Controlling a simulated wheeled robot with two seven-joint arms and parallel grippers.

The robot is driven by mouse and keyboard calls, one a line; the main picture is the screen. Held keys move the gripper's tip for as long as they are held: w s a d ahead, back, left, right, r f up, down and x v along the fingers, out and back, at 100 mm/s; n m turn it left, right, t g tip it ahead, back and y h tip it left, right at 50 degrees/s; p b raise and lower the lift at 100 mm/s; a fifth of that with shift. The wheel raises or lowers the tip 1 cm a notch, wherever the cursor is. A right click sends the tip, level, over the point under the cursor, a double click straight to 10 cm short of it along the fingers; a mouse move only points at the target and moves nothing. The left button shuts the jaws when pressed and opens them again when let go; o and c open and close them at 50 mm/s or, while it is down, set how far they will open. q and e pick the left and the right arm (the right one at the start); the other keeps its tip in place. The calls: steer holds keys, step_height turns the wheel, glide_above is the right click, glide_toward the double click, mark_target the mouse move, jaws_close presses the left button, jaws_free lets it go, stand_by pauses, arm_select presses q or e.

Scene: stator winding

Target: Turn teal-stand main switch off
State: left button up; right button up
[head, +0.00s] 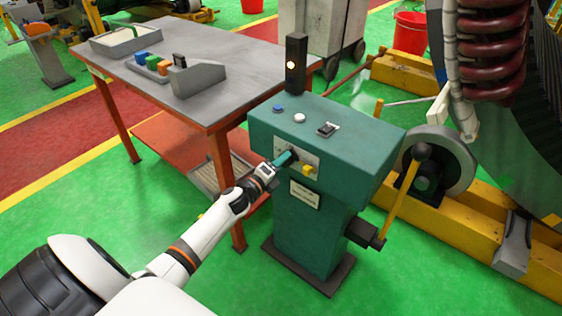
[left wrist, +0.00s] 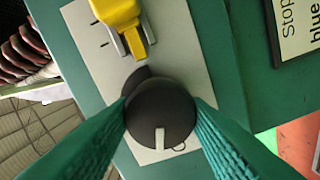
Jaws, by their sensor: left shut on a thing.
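The teal stand (head: 315,210) is upright at the middle of the head view, with a pale switch plate (head: 310,157) on its front. The main switch is a round black knob (left wrist: 160,112) with a white pointer line, in the left wrist view; its pointer runs toward the bottom of that picture. My left gripper (head: 284,160) reaches the plate from the left. Its teal fingers (left wrist: 162,125) are shut on the knob, one on each side. A yellow handle (left wrist: 118,14) sits on the same plate beside the knob. My right gripper is not in view.
The stand top carries a blue button (head: 278,108), a white button (head: 299,118), a black switch (head: 328,129) and a lit lamp post (head: 295,64). A lever with a black ball (head: 421,151) rises at the right. A grey-topped table (head: 225,90) stands at left.

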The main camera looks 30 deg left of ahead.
arm_select(q)
steer(key=shift+n+p, duration=0.45)
steer(key=shift+n, duration=1.55)
steer(key=shift+f+n, duration=0.1)
steer(key=shift+n, duration=0.2)
steer(key=o, duration=1)
steer(key=shift+c, duration=0.2)
steer(key=s+a, duration=0.1)
steer(key=s, duration=1.1)
